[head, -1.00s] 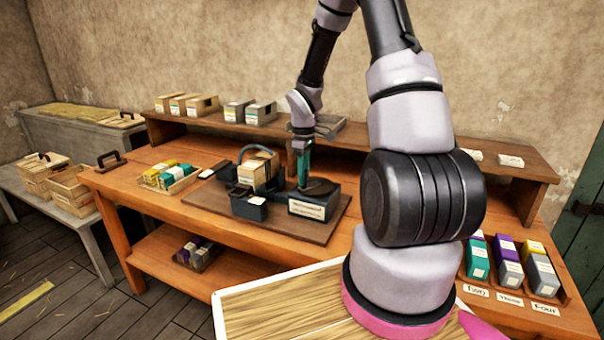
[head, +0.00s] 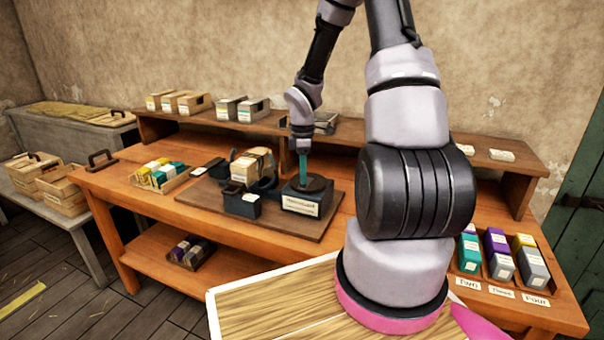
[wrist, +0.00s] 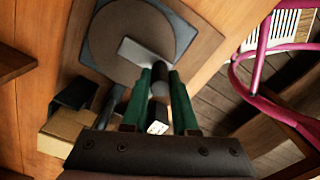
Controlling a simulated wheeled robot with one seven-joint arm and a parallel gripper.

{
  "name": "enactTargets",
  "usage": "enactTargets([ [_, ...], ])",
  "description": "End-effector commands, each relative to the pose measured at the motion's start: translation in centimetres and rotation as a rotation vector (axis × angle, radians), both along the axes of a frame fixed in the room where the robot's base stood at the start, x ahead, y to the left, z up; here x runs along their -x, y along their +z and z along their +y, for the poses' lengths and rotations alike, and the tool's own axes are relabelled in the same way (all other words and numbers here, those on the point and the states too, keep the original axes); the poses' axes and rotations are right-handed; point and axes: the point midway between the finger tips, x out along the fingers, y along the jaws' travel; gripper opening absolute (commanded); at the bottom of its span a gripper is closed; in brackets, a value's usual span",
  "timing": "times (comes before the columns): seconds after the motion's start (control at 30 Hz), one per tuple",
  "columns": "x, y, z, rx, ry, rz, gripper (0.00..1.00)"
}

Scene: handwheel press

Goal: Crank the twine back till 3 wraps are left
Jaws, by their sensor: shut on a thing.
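The winding press stands on a dark board (head: 225,205) on the orange bench. Its dark round handwheel (head: 318,186) sits on a black box with a white label (head: 300,204). In the wrist view the disc (wrist: 110,35) carries a pale crank bar (wrist: 138,52) with a dark upright knob (wrist: 159,72). My gripper (head: 303,168) points down at the wheel, its green fingers closed around the knob; it also shows in the wrist view (wrist: 160,84). A pale bundle (head: 252,163) sits in the press beside a dark curved arm (head: 266,184). Twine wraps are too small to count.
A tray of coloured blocks (head: 160,175) lies left of the press. Boxes (head: 180,102) stand on the raised back shelf (head: 215,125). Coloured blocks stand in labelled slots (head: 500,262) at right. My arm fills the centre-right of the head view.

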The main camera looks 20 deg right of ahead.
Motion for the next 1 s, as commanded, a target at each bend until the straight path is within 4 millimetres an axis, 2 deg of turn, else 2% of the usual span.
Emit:
enactTargets([
  [0.3,0.0,0.0,0.0,0.000,0.001,0.000,0.00],
  [0.33,0.0,0.0,0.0,0.000,0.001,0.000,0.31],
  [0.4,0.0,0.0,0.0,0.000,0.001,0.000,0.57],
  [0.77,0.0,0.3,0.0,0.001,0.000,-0.002,0.57],
  [0.87,-0.1,1.3,-0.1,0.001,-0.001,-0.004,0.57],
  [1.0,-0.1,3.9,-0.1,0.002,-0.002,-0.006,0.57],
])
